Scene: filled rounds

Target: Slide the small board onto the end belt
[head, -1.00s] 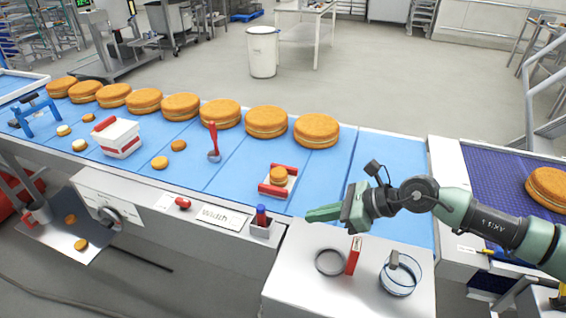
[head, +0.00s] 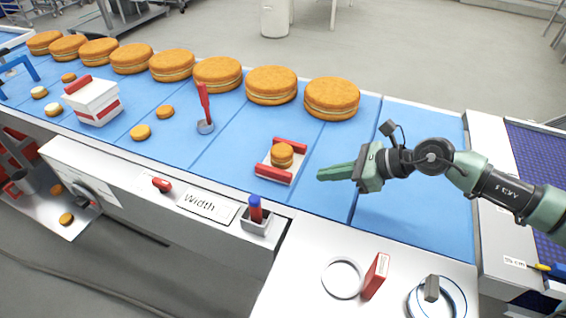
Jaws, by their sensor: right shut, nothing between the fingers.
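The small board (head: 264,163) lies on the blue belt (head: 230,157), a pale board with a red bar along its back and front edges. A small round filled cake (head: 282,154) sits on it between the bars. My right gripper (head: 320,174) is shut and empty, its green fingers pointing left, a short way right of the board and apart from it. The end belt (head: 540,160), dark purple-blue, shows at the right edge beyond a pale strip. My left gripper is out of view.
Several large filled rounds (head: 332,97) line the far side of the belt. A white box (head: 93,100), a red-handled tool (head: 204,108) and small rounds stand left. The front ledge holds a ring (head: 343,279) and a red box (head: 376,276). Blue belt right of the board is clear.

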